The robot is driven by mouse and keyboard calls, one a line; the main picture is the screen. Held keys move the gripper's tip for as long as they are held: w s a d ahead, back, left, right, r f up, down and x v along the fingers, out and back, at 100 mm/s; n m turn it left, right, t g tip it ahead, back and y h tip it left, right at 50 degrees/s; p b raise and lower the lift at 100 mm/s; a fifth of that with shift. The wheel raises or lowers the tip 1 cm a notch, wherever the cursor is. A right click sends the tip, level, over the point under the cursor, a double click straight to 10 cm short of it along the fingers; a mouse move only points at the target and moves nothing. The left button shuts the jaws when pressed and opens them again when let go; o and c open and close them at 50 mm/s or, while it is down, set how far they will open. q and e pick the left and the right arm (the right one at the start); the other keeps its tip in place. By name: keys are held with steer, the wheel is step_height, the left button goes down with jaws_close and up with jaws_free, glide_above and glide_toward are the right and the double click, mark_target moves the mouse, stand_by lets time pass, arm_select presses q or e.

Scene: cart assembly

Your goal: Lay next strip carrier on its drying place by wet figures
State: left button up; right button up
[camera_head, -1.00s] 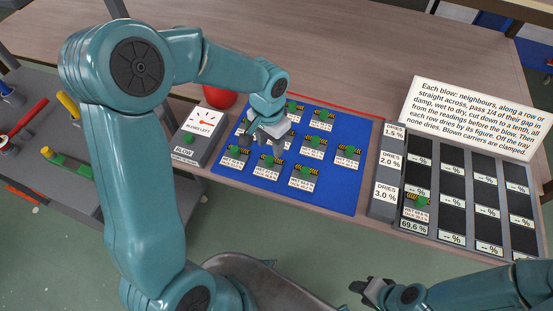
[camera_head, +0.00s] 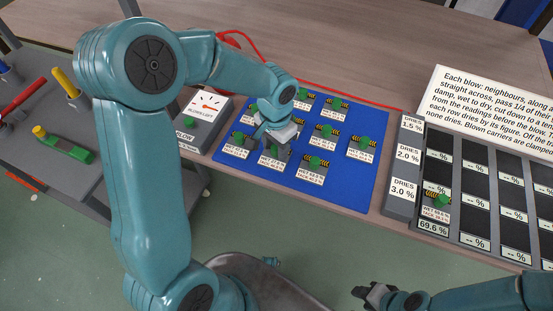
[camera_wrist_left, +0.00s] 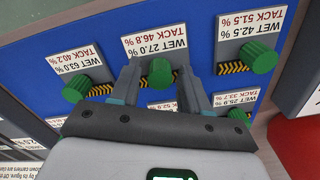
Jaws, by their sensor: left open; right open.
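Several strip carriers, each with a green knob, a striped strip and a WET/TACK label, lie on a blue mat (camera_head: 340,198). My left gripper (camera_head: 280,146) is open over the front middle carrier (camera_head: 270,163). In the left wrist view its fingers (camera_wrist_left: 158,76) stand on either side of that carrier's green knob (camera_wrist_left: 160,74); its label reads WET 27.0 %, TACK 46.8 %. I cannot tell whether they touch it. Beside it are the WET 63.0 % carrier (camera_wrist_left: 75,62) and the WET 42.5 % carrier (camera_wrist_left: 250,27). One carrier (camera_head: 436,205) lies on the drying tray (camera_head: 470,243). My right gripper (camera_head: 368,294) is open and empty.
The tray's other dark cells show "-- %"; the one by the laid carrier shows 69.6 %. A DRIES block (camera_head: 402,170) reads 1.5, 2.0 and 3.0 %. A sign (camera_head: 495,105) stands behind. A blow box (camera_head: 205,122) with a dial stands left of the mat.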

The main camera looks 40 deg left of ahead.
mark_target(276, 147)
arm_select(q)
jaws_close()
steer(key=shift+r+p, duration=1.3)
steer(key=shift+r, duration=0.35)
steer(key=shift+f, duration=0.15)
steer(key=shift+w, duration=0.1)
